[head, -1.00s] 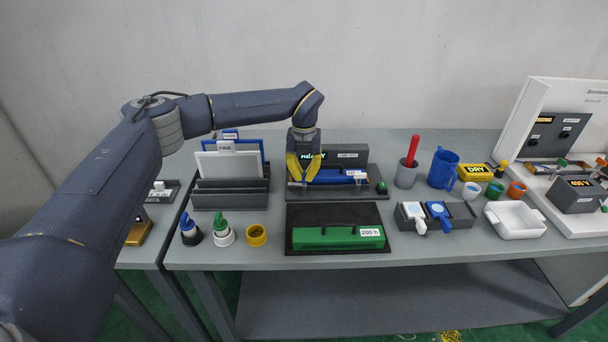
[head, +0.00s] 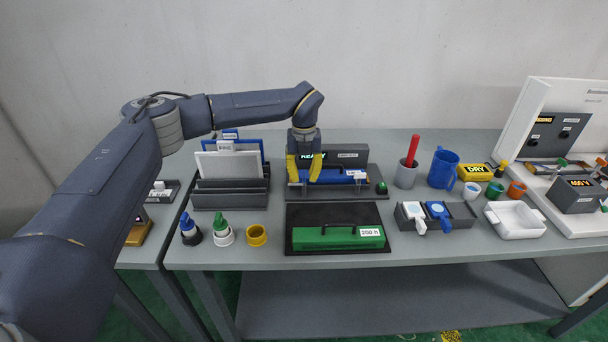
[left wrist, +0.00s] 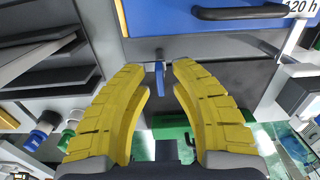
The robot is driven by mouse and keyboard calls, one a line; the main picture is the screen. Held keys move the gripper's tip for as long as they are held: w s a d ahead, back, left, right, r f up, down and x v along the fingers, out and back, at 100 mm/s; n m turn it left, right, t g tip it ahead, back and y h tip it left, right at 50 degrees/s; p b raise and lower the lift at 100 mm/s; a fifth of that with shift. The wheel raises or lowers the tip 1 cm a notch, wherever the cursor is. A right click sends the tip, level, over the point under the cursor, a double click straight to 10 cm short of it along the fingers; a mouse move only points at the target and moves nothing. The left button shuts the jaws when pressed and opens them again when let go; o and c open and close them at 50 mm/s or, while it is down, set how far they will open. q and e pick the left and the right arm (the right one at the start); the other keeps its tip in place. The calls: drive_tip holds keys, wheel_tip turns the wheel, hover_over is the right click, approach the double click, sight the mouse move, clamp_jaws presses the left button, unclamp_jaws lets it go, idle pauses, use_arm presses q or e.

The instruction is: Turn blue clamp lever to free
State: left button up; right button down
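A blue clamp lever (left wrist: 160,76) shows in the left wrist view, on a small grey pivot at the edge of a dark dock. It points toward the camera, between my left gripper's fingertips (left wrist: 159,68), with a gap on each side. In the head view my left gripper (head: 303,181) points down at the left end of the dock (head: 345,193), its yellow fingers apart. I cannot make out the lever there. A blue cartridge (head: 332,177) with a dark handle and a white label lies in the dock. My right gripper is out of view.
A green cartridge (head: 325,242) on a black mat (head: 345,213) lies in front. A grey rack (head: 230,200) stands left of the dock, with bottles and a yellow ring (head: 256,235) before it. A grey holder (head: 406,175) with a red stick and a blue mug (head: 443,166) stand to the right.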

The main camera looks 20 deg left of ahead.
sight(304, 174)
use_arm(q)
drive_tip(key=shift+o, duration=0.4)
drive_tip(key=shift+r, duration=0.15)
wheel_tip(304, 174, up, 12)
idle(0.3)
idle(0.4)
